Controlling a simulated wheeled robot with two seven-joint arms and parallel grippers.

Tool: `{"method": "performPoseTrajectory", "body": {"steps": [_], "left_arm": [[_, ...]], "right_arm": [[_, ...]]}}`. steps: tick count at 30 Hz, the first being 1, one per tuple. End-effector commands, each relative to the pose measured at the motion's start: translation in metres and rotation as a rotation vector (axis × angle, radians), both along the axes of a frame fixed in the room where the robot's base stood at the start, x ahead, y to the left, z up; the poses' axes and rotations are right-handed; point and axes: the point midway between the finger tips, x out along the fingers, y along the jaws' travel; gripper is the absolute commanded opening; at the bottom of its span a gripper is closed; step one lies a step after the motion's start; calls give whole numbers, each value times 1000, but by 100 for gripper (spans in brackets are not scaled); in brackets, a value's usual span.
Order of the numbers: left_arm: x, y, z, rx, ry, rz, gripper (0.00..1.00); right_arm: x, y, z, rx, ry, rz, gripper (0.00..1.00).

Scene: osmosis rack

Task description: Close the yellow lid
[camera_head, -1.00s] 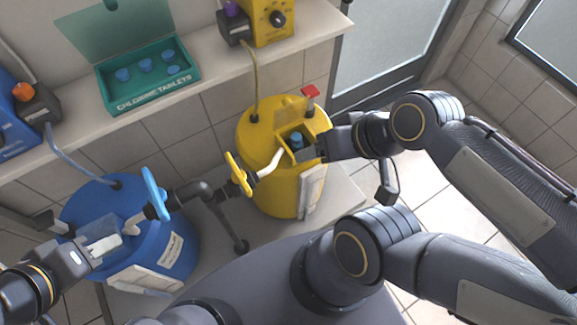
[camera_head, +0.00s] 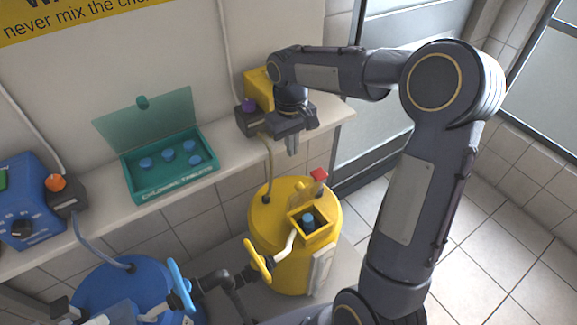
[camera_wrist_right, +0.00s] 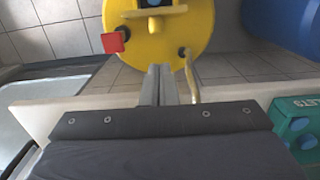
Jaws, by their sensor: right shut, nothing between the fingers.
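The yellow tank (camera_head: 262,222) stands on the floor below the shelf. The square opening (camera_head: 311,222) on its top is uncovered, with a blue tablet (camera_head: 308,218) inside. The yellow lid (camera_head: 303,190) stands raised behind the opening, with a red tab (camera_head: 319,174) beside it. My right gripper (camera_head: 292,146) is shut and empty, pointing down above and behind the tank, apart from the lid. In the right wrist view, its fingers (camera_wrist_right: 158,78) show in front of the tank (camera_wrist_right: 160,40) and the red tab (camera_wrist_right: 113,42). My left gripper is at most a cut-off sliver at the lower left.
A yellow pump (camera_head: 258,88) with a dark part stands on the shelf (camera_head: 225,150) by my right gripper. A hose (camera_head: 268,165) runs down to the tank. A yellow valve wheel (camera_head: 257,260), the blue tank (camera_head: 105,290) and an open teal tablet box (camera_head: 170,182) are to the left.

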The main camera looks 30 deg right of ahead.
Motion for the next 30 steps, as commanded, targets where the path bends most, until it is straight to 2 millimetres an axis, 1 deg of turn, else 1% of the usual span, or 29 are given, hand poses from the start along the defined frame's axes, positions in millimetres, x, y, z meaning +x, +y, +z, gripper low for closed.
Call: {"method": "performPoseTrajectory", "body": {"steps": [5, 12, 15, 18, 23, 30], "left_arm": [[0, 0, 1, 0, 0, 0, 36], [0, 0, 4, 0, 0, 0, 36], [0, 0, 6, 0, 0, 0, 36], [0, 0, 7, 0, 0, 0, 36], [0, 0, 7, 0, 0, 0, 36], [0, 0, 7, 0, 0, 0, 36]], "right_arm": [[0, 0, -18, -2, 8, 2, 0], [-4, 0, -62, -1, 9, 1, 0], [-5, 0, -78, 0, 6, 3, 0], [-5, 0, -89, 0, 5, 1, 0], [-5, -1, -99, -1, 3, 1, 0], [-5, -1, -100, -1, 2, 1, 0]]}}
